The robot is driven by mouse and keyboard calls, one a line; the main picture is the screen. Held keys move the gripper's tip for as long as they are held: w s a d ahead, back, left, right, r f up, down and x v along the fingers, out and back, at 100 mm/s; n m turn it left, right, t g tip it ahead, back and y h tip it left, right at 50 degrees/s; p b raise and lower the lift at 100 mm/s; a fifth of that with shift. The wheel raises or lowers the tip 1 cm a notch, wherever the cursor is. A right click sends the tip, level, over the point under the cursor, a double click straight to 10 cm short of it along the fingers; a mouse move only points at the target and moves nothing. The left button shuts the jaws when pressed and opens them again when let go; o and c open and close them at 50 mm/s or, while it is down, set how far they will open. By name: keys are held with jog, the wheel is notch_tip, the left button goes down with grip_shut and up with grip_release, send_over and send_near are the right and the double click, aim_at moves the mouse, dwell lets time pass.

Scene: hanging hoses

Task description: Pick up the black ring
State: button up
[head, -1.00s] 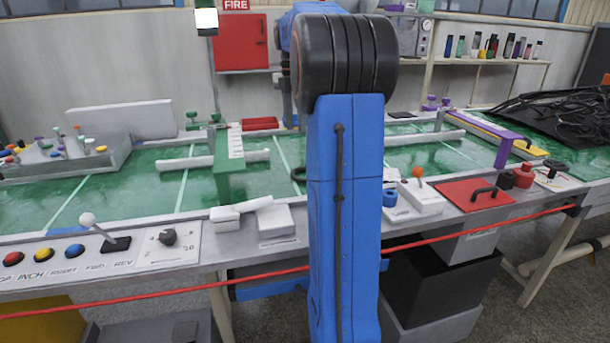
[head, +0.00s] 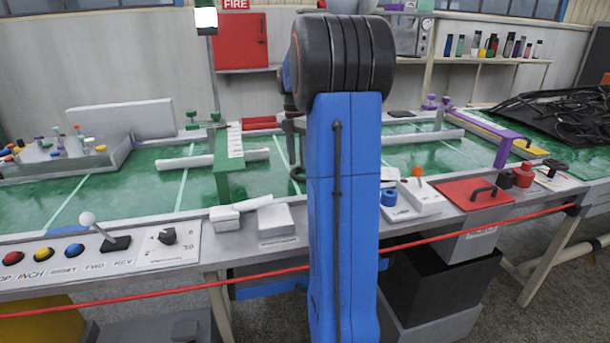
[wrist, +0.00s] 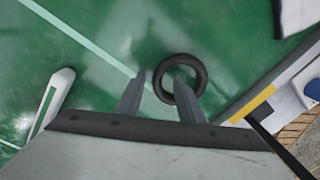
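The black ring (wrist: 201,75) lies on the green tabletop in the wrist view, near the table's edge. My gripper (wrist: 158,77) is open, its two grey fingers apart. One finger is left of the ring, and the other overlaps the ring's opening, so the ring's left side lies between them in this view. I cannot tell how far the fingertips are above the table or whether they touch the ring. In the head view the ring (head: 296,174) shows only in part, beside my blue arm, which hides the rest.
White blocks (head: 276,220) stand on the front ledge left of my arm. A green bracket (head: 229,180) with a white bar stands further left. A red rope runs along the front.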

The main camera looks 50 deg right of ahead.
jog(key=shift+f, duration=0.7)
jog(key=shift+c, duration=0.3)
grip_shut()
